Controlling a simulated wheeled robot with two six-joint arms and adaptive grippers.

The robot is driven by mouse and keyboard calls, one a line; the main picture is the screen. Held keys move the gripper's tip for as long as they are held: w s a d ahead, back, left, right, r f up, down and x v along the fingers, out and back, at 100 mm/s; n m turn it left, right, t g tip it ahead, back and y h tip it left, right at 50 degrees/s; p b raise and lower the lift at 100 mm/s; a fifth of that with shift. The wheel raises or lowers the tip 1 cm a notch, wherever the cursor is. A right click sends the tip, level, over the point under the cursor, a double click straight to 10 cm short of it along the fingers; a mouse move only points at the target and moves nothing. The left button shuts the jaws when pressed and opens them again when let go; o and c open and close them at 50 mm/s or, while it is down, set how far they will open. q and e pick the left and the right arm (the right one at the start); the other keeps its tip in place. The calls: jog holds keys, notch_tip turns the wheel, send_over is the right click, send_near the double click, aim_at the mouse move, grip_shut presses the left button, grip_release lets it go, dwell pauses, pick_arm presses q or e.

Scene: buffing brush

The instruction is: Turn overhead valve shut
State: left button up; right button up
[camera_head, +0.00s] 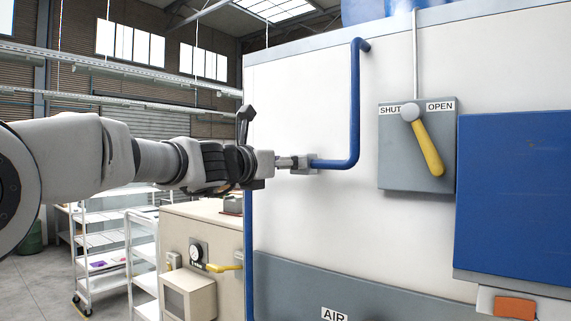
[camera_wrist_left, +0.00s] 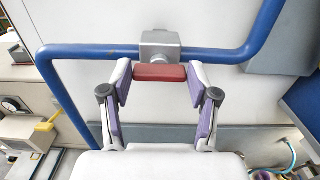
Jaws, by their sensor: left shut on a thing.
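A grey valve block (camera_head: 309,163) sits on a blue pipe (camera_head: 354,105) against the white machine wall. My left gripper (camera_head: 291,162) reaches it from the left in the head view. In the left wrist view the valve block (camera_wrist_left: 160,45) is straight ahead, with a short red handle (camera_wrist_left: 160,73) in front of it. The fingers of my left gripper (camera_wrist_left: 160,78) are shut on the ends of the red handle, which lies level, parallel to the pipe. The head view hides the red handle behind the gripper. My right gripper is not in view.
Right of the pipe, a grey panel (camera_head: 393,160) marked SHUT and OPEN carries a yellow lever (camera_head: 428,148) pointing down and slightly right. A blue panel (camera_head: 515,200) is further right. A beige cabinet with a gauge (camera_head: 196,252) and a white shelf cart (camera_head: 100,240) stand lower left.

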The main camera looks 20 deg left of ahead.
pick_arm(q)
jog(key=shift+w+d+f, duration=0.1)
jog(key=shift+w+f, duration=0.1)
jog(key=shift+f, duration=0.15)
jog(key=m+b, duration=0.9)
jog(key=m, duration=0.5)
jog(key=shift+d+m, duration=0.1)
jog(key=shift+m, duration=0.3)
jog(key=shift+w+r+m+b, duration=0.15)
jog(key=shift+m+b, duration=0.35)
jog(key=shift+m, duration=1.1)
jog(key=shift+r, duration=0.15)
